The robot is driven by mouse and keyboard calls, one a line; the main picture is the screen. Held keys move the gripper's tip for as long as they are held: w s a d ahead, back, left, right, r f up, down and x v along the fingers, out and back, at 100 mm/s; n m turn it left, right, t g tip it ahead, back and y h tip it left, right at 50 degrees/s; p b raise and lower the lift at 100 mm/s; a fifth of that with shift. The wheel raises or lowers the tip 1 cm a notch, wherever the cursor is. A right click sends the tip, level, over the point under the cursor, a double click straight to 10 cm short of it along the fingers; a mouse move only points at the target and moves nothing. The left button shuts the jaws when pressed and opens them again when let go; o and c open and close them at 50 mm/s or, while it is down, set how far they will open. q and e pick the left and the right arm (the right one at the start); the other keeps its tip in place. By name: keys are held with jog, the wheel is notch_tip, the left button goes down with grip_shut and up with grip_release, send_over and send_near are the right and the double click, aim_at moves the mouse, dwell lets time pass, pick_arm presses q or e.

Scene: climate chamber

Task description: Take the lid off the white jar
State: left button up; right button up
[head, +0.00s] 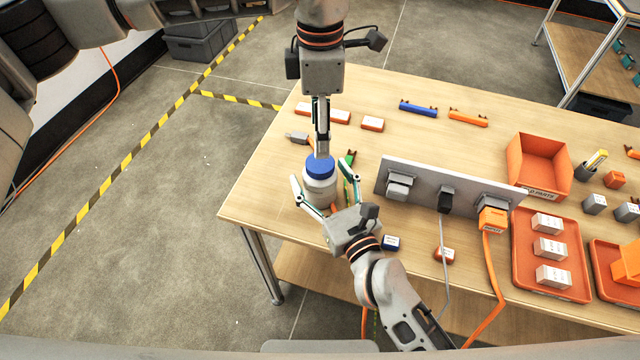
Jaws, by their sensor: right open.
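The white jar (321,190) stands upright near the table's left end, with its blue lid (320,165) on top. My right gripper (318,174) comes from the front with its fingers spread, one on each side of the jar body. Gaps seem to show between its fingers and the jar. My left gripper (321,152) points down from above, its fingertips at the lid. Its fingers are seen edge-on, so whether they grip the lid or are apart cannot be told.
A grey panel with connectors (425,190) stands right of the jar. A green object (349,160) lies close beside the jar. Small white-and-orange blocks (372,124) lie behind. Orange trays (520,250) and an orange bin (535,172) are at the right.

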aim_at(320, 162)
grip_shut()
pick_arm(q)
jog(key=m, duration=1)
jog(key=shift+m, duration=0.4)
jog(key=m, duration=1.1)
jog(key=shift+f+m, duration=0.3)
notch_tip(320, 162, down, 7)
jog(key=shift+f, duration=0.2)
